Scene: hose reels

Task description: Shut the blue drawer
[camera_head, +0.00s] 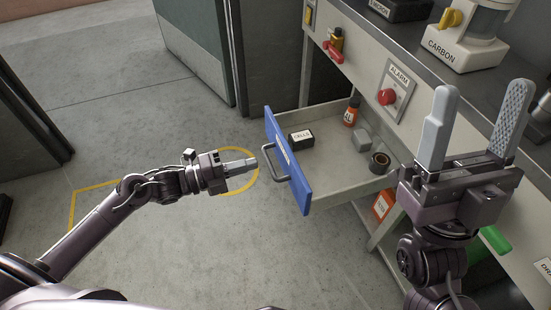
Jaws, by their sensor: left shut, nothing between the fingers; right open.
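The blue drawer (293,178) stands pulled out from the bench, its blue front facing left with a grey bar handle (270,164). Inside its light tray are a black box labelled CELLS (301,140), an orange bottle (352,112), a small grey block (361,140) and a dark roll (379,162). My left gripper (252,162) is shut and empty, its tips just left of the handle; I cannot tell if they touch it. My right gripper (475,115) is open and empty, pointing up, in front of the bench at the right.
A CARBON unit (465,47) stands on top. An orange box (382,205) and a green object (495,240) sit below. Floor left of the drawer is clear.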

